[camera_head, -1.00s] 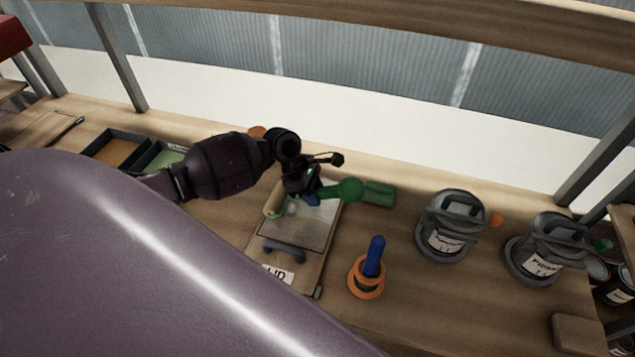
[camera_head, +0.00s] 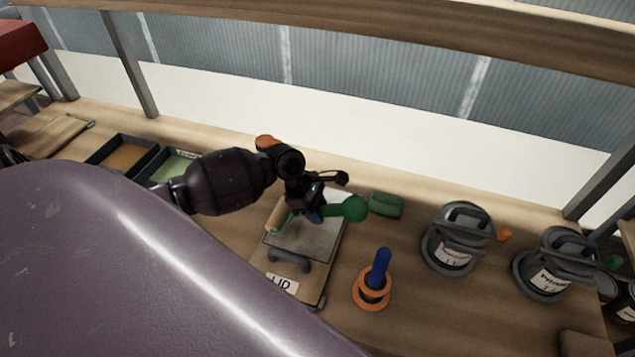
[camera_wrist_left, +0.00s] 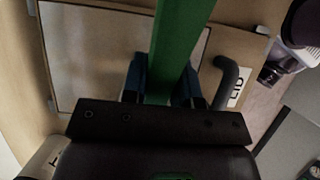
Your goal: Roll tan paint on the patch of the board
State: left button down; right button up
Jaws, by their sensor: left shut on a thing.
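The board (camera_head: 262,262) lies on the bench with a pale grey patch (camera_head: 318,240) on top, a dark handle below the patch and a "LID" label at its near edge. My left gripper (camera_head: 316,213) is over the far part of the board, shut on the green handle of the paint roller (camera_head: 277,217). The roller's tan sleeve is at the patch's left edge; I cannot tell whether it touches. In the left wrist view, the green handle (camera_wrist_left: 178,40) sits between the blue fingertips, with the pale patch (camera_wrist_left: 95,55) behind. My right gripper is not in view.
A tray of tan paint (camera_head: 122,155) and a tray of green paint (camera_head: 176,166) stand left of my arm. A green block (camera_head: 386,204), an orange-ringed blue handle (camera_head: 378,275) and two lidded grey cans (camera_head: 455,240) stand to the right. A rail (camera_head: 350,38) runs behind.

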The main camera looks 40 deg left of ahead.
pick_arm(q)
jog(key=shift+f, duration=0.65)
jog(key=shift+w+d+r, duration=0.1)
jog(key=shift+w+d, duration=0.15)
jog(key=shift+d, duration=0.55)
jog(key=shift+w+d+f, duration=0.1)
jog(key=shift+w+d, duration=0.1)
jog(key=shift+d, duration=0.55)
jog(key=shift+w+d+r, duration=0.1)
jog(key=shift+w+d, duration=0.15)
jog(key=shift+d, duration=0.55)
jog(key=shift+w+d, duration=0.25)
jog(key=shift+d, duration=0.5)
jog(key=shift+w+d, duration=0.25)
jog(key=shift+d, duration=0.55)
jog(key=shift+w+d, duration=0.25)
jog(key=shift+d, duration=0.5)
jog(key=d, duration=0.2)
jog(key=w+d, duration=0.1)
jog(key=d, duration=0.1)
jog(key=shift+w+d, duration=0.2)
